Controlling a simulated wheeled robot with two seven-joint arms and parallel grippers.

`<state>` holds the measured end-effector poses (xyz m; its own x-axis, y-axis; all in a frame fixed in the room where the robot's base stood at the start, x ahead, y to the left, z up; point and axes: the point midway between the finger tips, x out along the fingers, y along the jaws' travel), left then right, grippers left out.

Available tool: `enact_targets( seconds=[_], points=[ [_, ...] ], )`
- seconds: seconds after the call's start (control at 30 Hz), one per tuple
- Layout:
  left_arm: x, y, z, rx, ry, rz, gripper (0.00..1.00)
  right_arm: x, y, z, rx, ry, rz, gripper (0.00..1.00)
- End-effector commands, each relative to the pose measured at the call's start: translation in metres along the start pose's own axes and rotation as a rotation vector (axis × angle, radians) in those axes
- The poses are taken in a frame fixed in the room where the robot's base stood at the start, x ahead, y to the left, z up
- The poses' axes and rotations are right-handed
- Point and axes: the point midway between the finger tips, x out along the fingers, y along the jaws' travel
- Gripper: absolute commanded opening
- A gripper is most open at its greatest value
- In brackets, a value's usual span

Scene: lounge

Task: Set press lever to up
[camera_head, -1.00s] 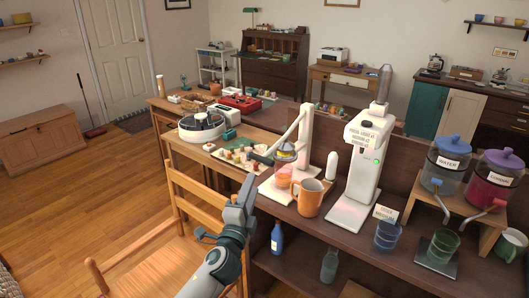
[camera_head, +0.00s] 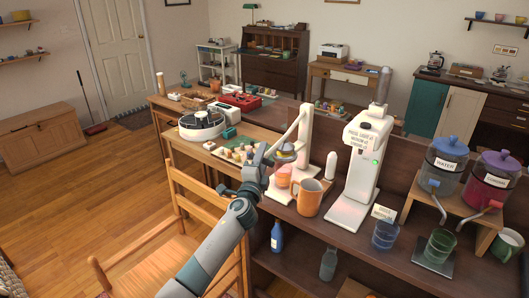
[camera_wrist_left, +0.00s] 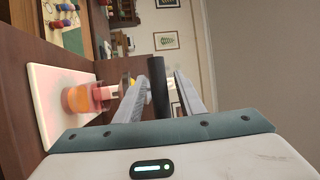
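The white press (camera_head: 304,135) stands on the brown counter, with a pink-orange piece (camera_head: 284,172) on its base. In the head view its handle is mostly hidden by my left gripper (camera_head: 260,158). In the left wrist view a black lever handle (camera_wrist_left: 158,90) lies between the two grey fingers of my left gripper (camera_wrist_left: 160,95), with visible gaps on both sides. The fingers are open around it. The press base (camera_wrist_left: 48,100) and the orange piece (camera_wrist_left: 76,98) show to its left there. My right gripper is not in view.
An orange mug (camera_head: 308,198) stands just right of the press, before a white dispenser machine (camera_head: 358,165). A wooden chair (camera_head: 205,195) is left of my arm. A tray of small pieces (camera_head: 232,152) lies behind the gripper.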

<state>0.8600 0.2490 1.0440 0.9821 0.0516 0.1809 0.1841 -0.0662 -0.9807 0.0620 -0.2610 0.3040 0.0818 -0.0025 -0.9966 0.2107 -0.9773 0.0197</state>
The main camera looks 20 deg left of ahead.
Motion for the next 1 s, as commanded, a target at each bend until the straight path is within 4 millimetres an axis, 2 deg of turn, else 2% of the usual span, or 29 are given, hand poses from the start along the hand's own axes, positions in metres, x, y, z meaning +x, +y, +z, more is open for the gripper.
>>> enact_targets(
  seconds=[0.2, 0.57, 0.7, 1.0],
  points=[
    [0.015, 0.001, 0.0, 0.0, 0.0, 0.001, 0.36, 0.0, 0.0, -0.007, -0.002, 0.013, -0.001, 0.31],
    [0.018, 0.0, 0.0, -0.001, 0.001, 0.001, 0.36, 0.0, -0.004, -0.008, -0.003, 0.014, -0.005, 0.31],
    [0.018, 0.001, -0.001, -0.001, 0.001, 0.001, 0.02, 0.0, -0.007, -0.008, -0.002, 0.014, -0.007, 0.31],
    [0.017, -0.002, -0.001, 0.0, 0.001, 0.001, 0.0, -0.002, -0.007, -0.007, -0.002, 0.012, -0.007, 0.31]
  ],
)
